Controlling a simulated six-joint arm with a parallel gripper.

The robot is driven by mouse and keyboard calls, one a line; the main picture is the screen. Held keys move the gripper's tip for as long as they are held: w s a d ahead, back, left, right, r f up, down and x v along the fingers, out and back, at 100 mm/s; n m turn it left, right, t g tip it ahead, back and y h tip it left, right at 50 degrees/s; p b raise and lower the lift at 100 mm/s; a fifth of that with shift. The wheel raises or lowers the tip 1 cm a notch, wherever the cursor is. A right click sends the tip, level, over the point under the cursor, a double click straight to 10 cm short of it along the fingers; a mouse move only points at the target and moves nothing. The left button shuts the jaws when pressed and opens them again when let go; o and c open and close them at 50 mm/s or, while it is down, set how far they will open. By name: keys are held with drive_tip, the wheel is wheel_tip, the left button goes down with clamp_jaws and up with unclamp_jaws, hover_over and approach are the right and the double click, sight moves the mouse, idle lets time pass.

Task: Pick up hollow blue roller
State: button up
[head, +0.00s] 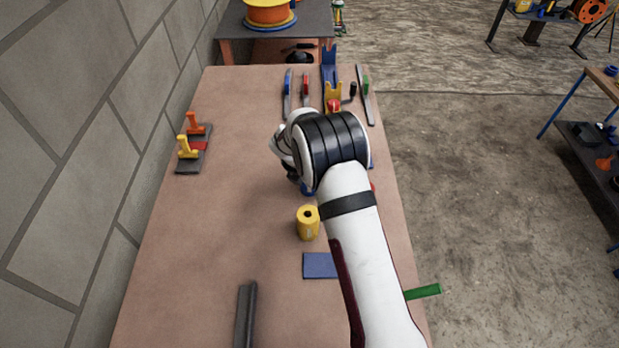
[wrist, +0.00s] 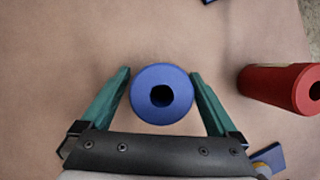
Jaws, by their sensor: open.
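The hollow blue roller (wrist: 143,101) stands upright on the table in the wrist view, with its dark round hole facing the camera. My gripper (wrist: 160,74) is open, with one teal finger on the left of the roller and one on the right. Small gaps seem to show between the fingers and the roller, so it is not gripped. How far down the fingers reach is hard to tell. In the head view my arm hides most of this spot; only a bit of blue (head: 308,189) shows below the wrist.
In the head view, a yellow roller (head: 308,228) stands nearer on the table (head: 200,240), beyond a blue plate (head: 317,265). Tools lie at the far end.

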clamp_jaws()
idle(0.4)
drive_tip(key=shift+r, duration=0.55)
wheel_tip(320, 180, up, 3)
drive_tip(key=shift+f, duration=0.1)
drive_tip(key=s+d+r, duration=0.4)
drive_tip(key=d+r, duration=0.3)
drive_tip(key=d, duration=0.3)
drive_tip(key=s+r+m, duration=0.2)
drive_tip(key=s+r, duration=0.2)
drive_tip(key=s, duration=0.5)
drive_tip(key=s+a+r+m+g+h, duration=0.1)
drive_tip(key=s+r+m, duration=0.1)
drive_tip(key=s+r, duration=0.3)
drive_tip(key=s, duration=0.4)
drive_tip(key=shift+a+r+m, duration=0.15)
drive_tip(key=shift+a+m, duration=0.15)
